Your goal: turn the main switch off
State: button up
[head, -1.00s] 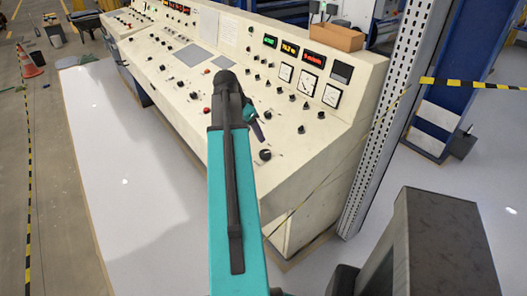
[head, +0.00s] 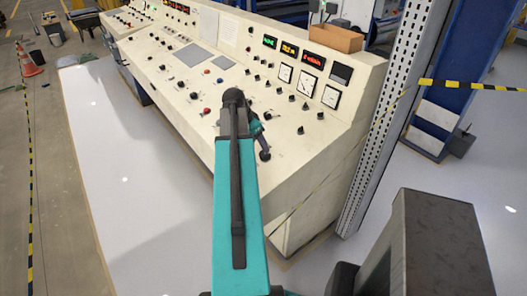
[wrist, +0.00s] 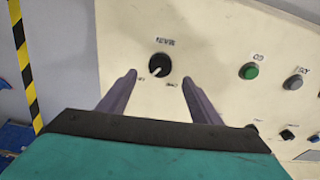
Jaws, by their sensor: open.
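The main switch (wrist: 159,65) is a round black rotary knob on the cream panel, in the upper middle of the wrist view. My gripper (wrist: 158,78) is open, with one finger on each side below the knob and nothing between the fingertips. The fingers appear apart from the knob. In the head view my gripper (head: 261,142) is over the near right end of the console, close to a black knob (head: 265,156).
A green button (wrist: 249,71) and a grey button (wrist: 293,82) are to the right of the switch. The long console (head: 190,85) carries several knobs, gauges and displays. A perforated post (head: 385,115) stands at its right end, with striped tape (head: 470,86) beside it.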

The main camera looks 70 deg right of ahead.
aim_at(264, 154)
jog(key=shift+p+x, duration=1.1)
jog(key=shift+x, duration=2.65)
jog(key=c, duration=1)
jog(key=shift+c, duration=0.2)
